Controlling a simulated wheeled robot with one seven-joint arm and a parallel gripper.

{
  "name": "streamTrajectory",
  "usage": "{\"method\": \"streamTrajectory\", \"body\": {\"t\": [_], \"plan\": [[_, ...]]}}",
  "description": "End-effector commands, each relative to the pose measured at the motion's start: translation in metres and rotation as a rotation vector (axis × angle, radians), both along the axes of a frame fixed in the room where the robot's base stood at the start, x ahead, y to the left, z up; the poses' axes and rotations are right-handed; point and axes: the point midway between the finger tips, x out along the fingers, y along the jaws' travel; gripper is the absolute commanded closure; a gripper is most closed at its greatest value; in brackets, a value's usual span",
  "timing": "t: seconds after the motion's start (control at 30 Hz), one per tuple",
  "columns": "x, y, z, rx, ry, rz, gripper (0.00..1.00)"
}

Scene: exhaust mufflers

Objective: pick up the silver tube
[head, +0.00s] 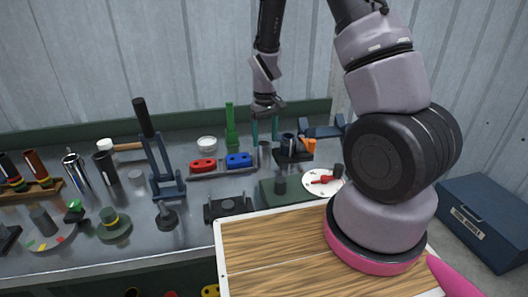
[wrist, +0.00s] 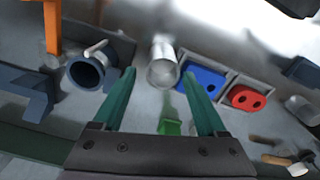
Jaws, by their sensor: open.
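The silver tube (head: 265,154) stands upright on the grey bench in the head view, right of the blue block. In the wrist view the shiny tube (wrist: 163,66) shows its open round end, near the gap between the teal fingertips. My gripper (head: 265,137) is open and empty, pointing down over the tube. Its two teal fingers also show in the wrist view (wrist: 158,76), one to each side of the tube's line. I cannot tell how far the fingertips are above the tube's rim.
A rack with a red block (head: 203,165) and a blue block (head: 238,160) is close on the left. A dark blue cylinder (wrist: 87,71) and an orange part (head: 309,145) are close on the right in the head view. A green bottle-like piece (head: 231,128) stands behind.

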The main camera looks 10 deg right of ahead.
Motion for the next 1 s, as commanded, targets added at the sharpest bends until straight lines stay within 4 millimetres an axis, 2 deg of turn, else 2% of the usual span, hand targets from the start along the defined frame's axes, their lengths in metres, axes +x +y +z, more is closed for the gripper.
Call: {"method": "streamTrajectory", "body": {"t": [0.23, 0.5, 0.8, 0.97, 1.0], "plan": [[-0.001, 0.001, -0.022, -0.001, 0.003, -0.001, 0.25], [0.0, 0.002, -0.059, -0.001, 0.002, -0.002, 0.25], [0.001, 0.003, -0.064, 0.0, -0.001, -0.002, 0.25], [0.001, 0.003, -0.064, 0.0, -0.001, -0.002, 0.87], [0.001, 0.003, -0.064, 0.0, -0.001, -0.002, 0.89]]}}
